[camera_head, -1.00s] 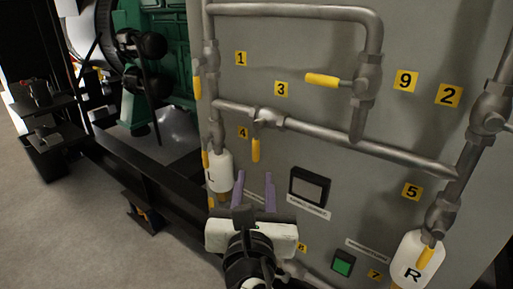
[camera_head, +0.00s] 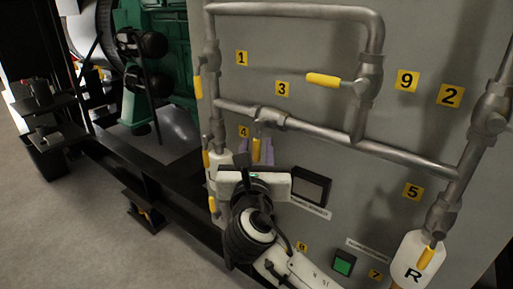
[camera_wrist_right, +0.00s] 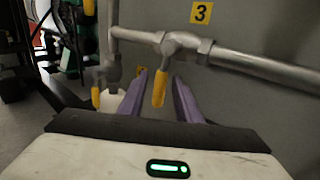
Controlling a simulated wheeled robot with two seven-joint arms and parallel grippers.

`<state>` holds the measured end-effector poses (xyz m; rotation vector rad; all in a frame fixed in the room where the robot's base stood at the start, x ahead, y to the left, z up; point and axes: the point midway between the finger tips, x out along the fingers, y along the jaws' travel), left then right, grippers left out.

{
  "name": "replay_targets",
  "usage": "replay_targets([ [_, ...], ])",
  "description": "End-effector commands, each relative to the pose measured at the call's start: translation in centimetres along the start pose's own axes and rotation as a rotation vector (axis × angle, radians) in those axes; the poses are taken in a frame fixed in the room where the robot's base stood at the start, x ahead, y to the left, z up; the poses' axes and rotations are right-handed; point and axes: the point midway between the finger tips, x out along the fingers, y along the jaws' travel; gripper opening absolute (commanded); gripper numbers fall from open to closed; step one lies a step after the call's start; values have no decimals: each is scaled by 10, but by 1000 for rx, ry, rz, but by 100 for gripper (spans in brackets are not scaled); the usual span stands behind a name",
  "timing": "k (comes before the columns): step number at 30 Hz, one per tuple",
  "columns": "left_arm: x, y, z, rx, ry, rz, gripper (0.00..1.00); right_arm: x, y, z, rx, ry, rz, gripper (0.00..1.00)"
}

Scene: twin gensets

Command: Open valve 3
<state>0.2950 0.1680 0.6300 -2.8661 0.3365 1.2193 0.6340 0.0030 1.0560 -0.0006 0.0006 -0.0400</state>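The yellow "3" label (camera_head: 282,89) is on the grey panel, above a pipe valve (camera_head: 268,117) whose yellow lever (camera_head: 256,150) hangs straight down. The label (camera_wrist_right: 201,13) and this lever (camera_wrist_right: 159,88) also show in the right wrist view. Another yellow lever (camera_head: 323,80) points left, to the right of the label. My right gripper (camera_head: 257,151) is open, its purple fingers on either side of the hanging lever. In the right wrist view the gripper (camera_wrist_right: 160,84) has visible room on both sides of the lever. My left gripper is not in view.
Grey pipes (camera_head: 400,153) cross the panel (camera_head: 420,40). Other yellow levers hang at the left and lower right (camera_head: 426,257). A white "R" container (camera_head: 418,262) is at lower right. A black-framed square (camera_head: 311,186) and green button (camera_head: 343,263) are on the panel.

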Motion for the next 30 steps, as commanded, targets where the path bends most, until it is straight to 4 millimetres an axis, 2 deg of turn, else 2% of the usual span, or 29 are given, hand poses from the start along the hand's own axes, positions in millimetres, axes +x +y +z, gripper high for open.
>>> replay_targets([
  [3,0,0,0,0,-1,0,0,0,0,0,1,0,0,31],
  [4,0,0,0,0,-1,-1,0,0,0,0,1,0,0,27],
  [9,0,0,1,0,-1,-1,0,0,0,0,0,0,0,0],
  [20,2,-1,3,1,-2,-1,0,0,1,-2,13,-8,1,0],
  [30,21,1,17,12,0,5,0,5,10,-5,160,-108,2,0],
])
